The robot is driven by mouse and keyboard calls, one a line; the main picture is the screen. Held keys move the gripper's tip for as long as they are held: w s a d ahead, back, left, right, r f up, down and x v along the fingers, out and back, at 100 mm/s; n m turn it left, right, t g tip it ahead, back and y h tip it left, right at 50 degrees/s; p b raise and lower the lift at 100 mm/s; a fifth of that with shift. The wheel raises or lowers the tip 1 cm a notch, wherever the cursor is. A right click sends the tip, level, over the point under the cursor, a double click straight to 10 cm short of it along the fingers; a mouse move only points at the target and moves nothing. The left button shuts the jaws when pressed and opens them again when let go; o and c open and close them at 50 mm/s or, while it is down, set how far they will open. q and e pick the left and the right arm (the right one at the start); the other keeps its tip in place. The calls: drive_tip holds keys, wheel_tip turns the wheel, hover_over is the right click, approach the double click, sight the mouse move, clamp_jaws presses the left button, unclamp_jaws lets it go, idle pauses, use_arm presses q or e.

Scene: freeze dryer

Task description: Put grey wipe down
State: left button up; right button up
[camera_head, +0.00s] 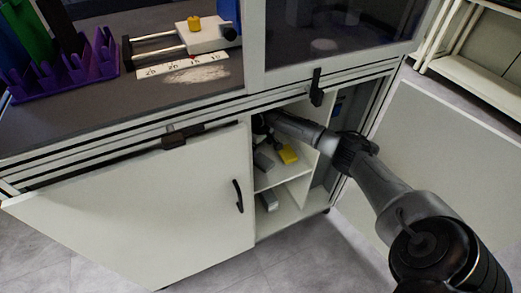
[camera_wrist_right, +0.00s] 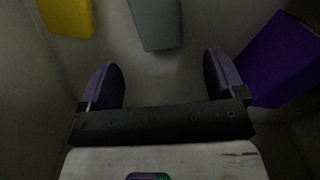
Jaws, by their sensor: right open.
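A grey block that looks like the wipe (camera_head: 263,160) lies on the upper shelf inside the open cabinet. It also shows at the top of the right wrist view (camera_wrist_right: 156,22), ahead of the fingertips, with its near end roughly between them and apart from both. My right gripper (camera_wrist_right: 160,62) is open and empty inside the cabinet. In the head view, the right gripper (camera_head: 263,126) is dark, partly hidden in shadow under the counter. My left gripper is not in view.
A yellow block (camera_head: 288,154) lies right of the grey one. Another grey object (camera_head: 268,200) is on the lower shelf. A purple block (camera_wrist_right: 285,60) is close to the right finger. Cabinet doors stand at left (camera_head: 140,205) and right (camera_head: 430,150).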

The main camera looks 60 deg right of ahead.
wheel_tip(320, 180, up, 4)
drive_tip(key=shift+r+p, duration=0.15)
drive_tip(key=shift+p, duration=0.65)
